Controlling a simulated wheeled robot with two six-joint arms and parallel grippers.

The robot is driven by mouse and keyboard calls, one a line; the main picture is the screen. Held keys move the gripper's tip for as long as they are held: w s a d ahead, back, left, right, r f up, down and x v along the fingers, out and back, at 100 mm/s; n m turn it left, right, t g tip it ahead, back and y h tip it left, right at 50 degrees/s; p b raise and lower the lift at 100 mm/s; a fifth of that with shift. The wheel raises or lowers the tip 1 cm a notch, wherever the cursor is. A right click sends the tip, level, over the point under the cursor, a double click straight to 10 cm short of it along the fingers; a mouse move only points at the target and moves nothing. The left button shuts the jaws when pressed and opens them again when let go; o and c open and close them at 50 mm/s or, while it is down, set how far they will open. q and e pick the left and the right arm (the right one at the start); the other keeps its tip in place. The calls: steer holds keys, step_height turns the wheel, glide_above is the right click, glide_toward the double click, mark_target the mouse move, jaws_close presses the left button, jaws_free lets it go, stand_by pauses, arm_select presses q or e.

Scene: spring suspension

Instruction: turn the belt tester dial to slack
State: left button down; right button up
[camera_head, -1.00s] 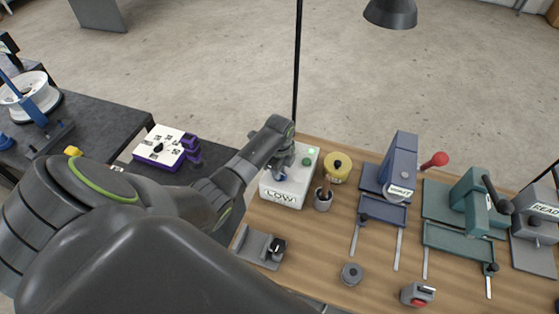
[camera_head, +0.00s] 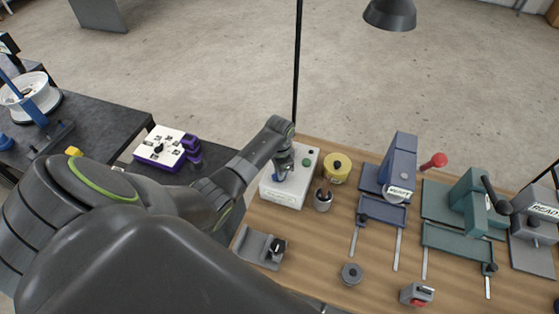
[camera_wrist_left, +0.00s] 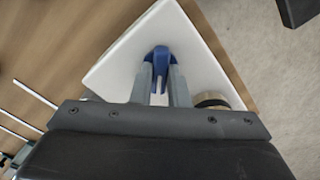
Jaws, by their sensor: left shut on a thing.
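A white box (camera_head: 268,188) stands at the left end of the wooden bench, with a label on its front face too small to read. A blue dial knob (camera_wrist_left: 160,54) sits on its top and shows in the left wrist view. My left gripper (camera_head: 281,172) reaches down onto the box, and in the wrist view its fingers (camera_wrist_left: 160,84) are closed on the knob from both sides. The knob's pointer and any dial marks are hidden or unreadable. A green button (camera_head: 307,162) is on the box's top. My right gripper is not in view.
A yellow round container (camera_head: 337,167) and a cup holding a brush-like tool (camera_head: 323,198) stand close right of the box. A blue press (camera_head: 398,170) and a green press (camera_head: 472,207) are farther right. A purple-and-white dial box (camera_head: 160,147) sits on the dark table.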

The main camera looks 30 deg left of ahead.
arm_select(q)
steer(key=n, duration=0.4)
steer(key=shift+n, duration=0.3)
steer(key=n, duration=0.4)
steer(key=shift+n, duration=0.4)
steer(key=c, duration=1.4)
jaws_free()
